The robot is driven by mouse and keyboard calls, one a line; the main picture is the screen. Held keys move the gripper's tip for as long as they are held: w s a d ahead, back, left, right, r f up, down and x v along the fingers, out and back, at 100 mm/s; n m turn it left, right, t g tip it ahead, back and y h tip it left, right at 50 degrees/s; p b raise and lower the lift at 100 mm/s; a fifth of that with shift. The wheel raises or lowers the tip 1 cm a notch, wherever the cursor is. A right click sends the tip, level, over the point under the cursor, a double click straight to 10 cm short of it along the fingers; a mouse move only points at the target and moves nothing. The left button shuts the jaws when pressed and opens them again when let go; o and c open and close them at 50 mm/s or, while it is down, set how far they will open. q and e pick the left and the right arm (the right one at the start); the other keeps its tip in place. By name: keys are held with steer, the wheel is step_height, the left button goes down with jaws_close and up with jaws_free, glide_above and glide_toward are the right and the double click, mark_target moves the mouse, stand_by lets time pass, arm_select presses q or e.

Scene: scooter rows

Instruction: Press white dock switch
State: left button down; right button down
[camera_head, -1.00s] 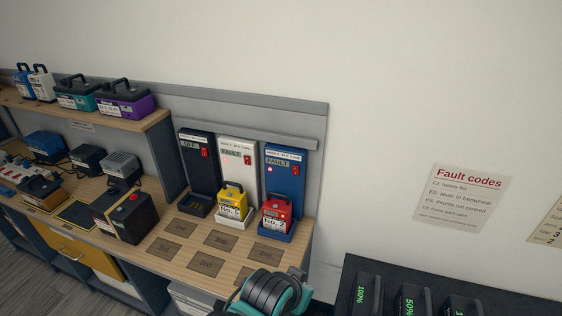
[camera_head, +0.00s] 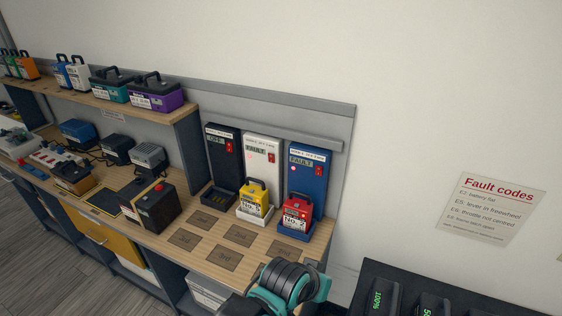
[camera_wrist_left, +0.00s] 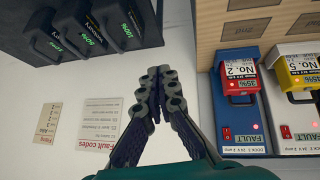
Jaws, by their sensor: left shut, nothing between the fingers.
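The white dock (camera_head: 262,154) stands between a black and a blue dock against the wall panel. Its red switch (camera_head: 275,161) is on the upper right of its face, and its display reads FAULT. A yellow battery (camera_head: 253,198) sits at its base. In the left wrist view, which is upside down, the white dock (camera_wrist_left: 300,112) and its switch (camera_wrist_left: 286,131) are at the right edge. My left gripper (camera_wrist_left: 160,80) is shut and empty there, pointing at the wall side, apart from the docks. My right gripper is not in view.
The blue dock (camera_head: 307,170) holds a red battery (camera_head: 297,213); the black dock (camera_head: 225,150) is empty. Marked squares (camera_head: 236,235) lie on the bench in front. A black rack (camera_head: 400,285) with batteries stands right. My teal-and-black arm part is at bottom centre.

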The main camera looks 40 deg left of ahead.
arm_select(q)
steer(key=w+a+r+n+t+p, duration=0.2)
steer(key=w+a+r+n+t, duration=0.2)
steer(key=w+a+n, duration=1.25)
steer(key=s+a+r+n+t+y, duration=0.1)
steer(key=s+a+n+t+y, duration=0.1)
steer(key=a+n, duration=0.7)
steer(key=s+a+r+n+t+y+p, duration=0.1)
steer(key=s+a+n+t+y, duration=0.1)
steer(key=a+n, duration=0.8)
steer(key=shift+s+a+n, duration=0.2)
steer(key=shift+a+n, duration=0.1)
steer(key=shift+n, duration=0.15)
steer(key=shift+w+f, duration=0.1)
steer(key=b, duration=0.2)
glide_toward(271, 157)
steer(key=x, duration=0.5)
steer(key=shift+w+f, duration=0.1)
steer(key=shift+f, duration=0.25)
steer(key=shift+w+a+r, duration=0.15)
steer(key=shift+w+a, duration=0.05)
steer(key=shift+w, duration=0.4)
steer(key=shift+w+r, duration=0.1)
